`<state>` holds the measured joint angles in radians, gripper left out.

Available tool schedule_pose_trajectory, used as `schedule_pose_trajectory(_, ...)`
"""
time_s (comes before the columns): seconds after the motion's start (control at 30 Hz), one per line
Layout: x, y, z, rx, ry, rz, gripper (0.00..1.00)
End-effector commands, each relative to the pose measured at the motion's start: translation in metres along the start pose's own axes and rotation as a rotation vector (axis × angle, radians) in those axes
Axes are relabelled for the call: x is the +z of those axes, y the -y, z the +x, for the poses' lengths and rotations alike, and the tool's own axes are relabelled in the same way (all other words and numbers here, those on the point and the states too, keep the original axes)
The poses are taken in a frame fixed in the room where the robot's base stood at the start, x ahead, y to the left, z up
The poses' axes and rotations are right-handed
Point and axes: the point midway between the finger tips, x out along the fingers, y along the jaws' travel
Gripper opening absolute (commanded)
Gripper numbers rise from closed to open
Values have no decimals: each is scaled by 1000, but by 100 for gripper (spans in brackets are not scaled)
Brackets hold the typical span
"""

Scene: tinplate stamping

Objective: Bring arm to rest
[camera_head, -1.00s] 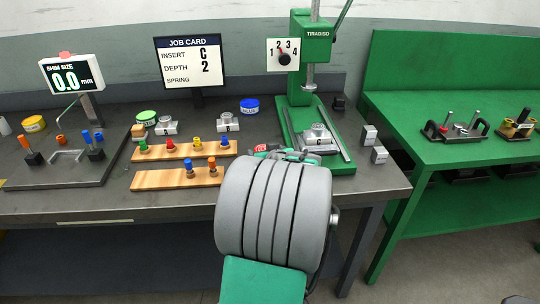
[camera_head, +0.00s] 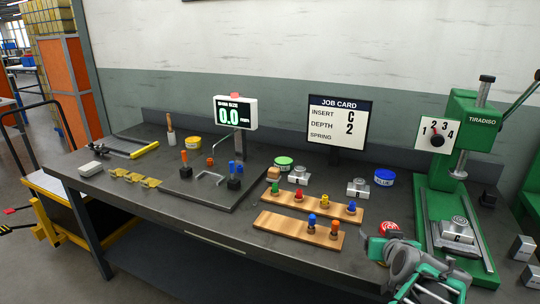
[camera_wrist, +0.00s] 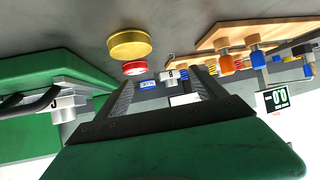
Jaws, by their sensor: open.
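My arm shows at the bottom right of the head view, low beside the bench's front edge, with my gripper (camera_head: 378,250) close to a red-lidded tin (camera_head: 390,229). In the wrist view my gripper (camera_wrist: 164,88) has its two dark fingers spread apart, with nothing held between them. A gold round lid (camera_wrist: 130,45) and the red tin (camera_wrist: 135,68) show beyond the fingers. Whether any part of my arm touches the bench cannot be told.
The green press (camera_head: 440,215) stands right of my arm, a block marked C (camera_head: 458,231) on its base. Wooden racks (camera_head: 270,222) with coloured pegs lie to the left. The job card (camera_head: 338,122) reads insert C, depth 2. A shim display (camera_head: 235,112) reads 0.0.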

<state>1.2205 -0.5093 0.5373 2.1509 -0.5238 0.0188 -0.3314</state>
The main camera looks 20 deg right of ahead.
Motion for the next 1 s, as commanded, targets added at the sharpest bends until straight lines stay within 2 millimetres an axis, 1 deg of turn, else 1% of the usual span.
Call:
schedule_pose_trajectory(0.03, -8, 40, -4, -63, 48, -39, 80)
schedule_pose_trajectory(0.07, -7, 65, -8, -101, 89, -62, 80)
schedule_pose_trajectory(0.1, -3, 100, -15, -151, 150, -97, 80)
schedule_pose_trajectory(0.17, 7, 147, -31, -215, 244, -150, 80)
schedule_pose_trajectory(0.2, 14, 175, -45, -251, 303, -187, 80)
schedule_pose_trajectory(0.27, 26, 212, -70, -297, 389, -244, 80)
schedule_pose_trajectory(0.3, 35, 233, -89, -321, 444, -282, 80)
schedule_pose_trajectory(0.37, 48, 259, -120, -351, 523, -341, 80)
schedule_pose_trajectory(0.4, 57, 271, -139, -364, 570, -377, 80)
schedule_pose_trajectory(0.5, 75, 289, -180, -380, 663, -450, 80)
schedule_pose_trajectory(0.57, 83, 293, -197, -382, 699, -478, 80)
schedule_pose_trajectory(0.6, 85, 294, -200, -382, 708, -485, 80)
schedule_pose_trajectory(1.0, 85, 294, -200, -382, 708, -485, 80)
